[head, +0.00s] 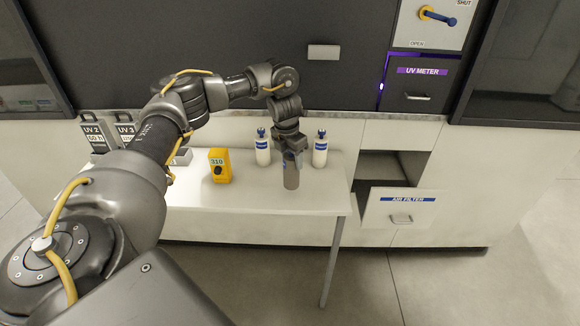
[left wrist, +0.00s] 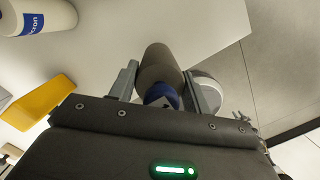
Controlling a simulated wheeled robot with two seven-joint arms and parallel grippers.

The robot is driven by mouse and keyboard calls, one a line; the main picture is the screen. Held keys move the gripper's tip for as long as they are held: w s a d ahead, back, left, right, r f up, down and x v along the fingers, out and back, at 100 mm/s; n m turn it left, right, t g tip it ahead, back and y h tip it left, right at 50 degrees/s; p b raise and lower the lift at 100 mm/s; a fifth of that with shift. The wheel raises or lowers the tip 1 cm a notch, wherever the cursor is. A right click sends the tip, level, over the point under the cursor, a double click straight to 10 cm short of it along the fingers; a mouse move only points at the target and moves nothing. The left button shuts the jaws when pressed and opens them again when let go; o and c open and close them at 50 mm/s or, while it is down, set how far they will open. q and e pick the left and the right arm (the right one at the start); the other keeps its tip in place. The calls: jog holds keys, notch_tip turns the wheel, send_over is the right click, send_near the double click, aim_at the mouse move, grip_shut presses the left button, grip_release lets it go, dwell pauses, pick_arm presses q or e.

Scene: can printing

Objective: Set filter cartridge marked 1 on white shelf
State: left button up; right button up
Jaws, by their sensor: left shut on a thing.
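My left gripper (head: 290,153) is shut on a dark grey cylinder (head: 291,176) with a blue band near its top. The cylinder is upright over the front part of the white shelf (head: 250,195); I cannot tell whether it touches the surface. In the left wrist view the grey cylinder (left wrist: 160,65) sits between the two fingers. No number 1 can be read on it. Two white bottles with blue caps stand at the back, one left (head: 263,150) and one right (head: 320,152) of the gripper. My right gripper is not in view.
A yellow meter (head: 219,166) reading 310 stands left on the shelf. An AIR FILTER drawer (head: 400,212) is at the right, below an open compartment (head: 385,165). The shelf's front is clear.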

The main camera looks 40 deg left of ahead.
aim_at(290, 167)
pick_arm(q)
jog(key=f+p, duration=0.2)
jog(key=f, duration=0.1)
jog(key=shift+a+f, duration=0.3)
jog(key=shift+a, duration=0.1)
jog(key=shift+f, duration=0.2)
jog(key=o, duration=1.4)
jog(key=shift+f, duration=0.15)
jog(key=shift+c, duration=0.2)
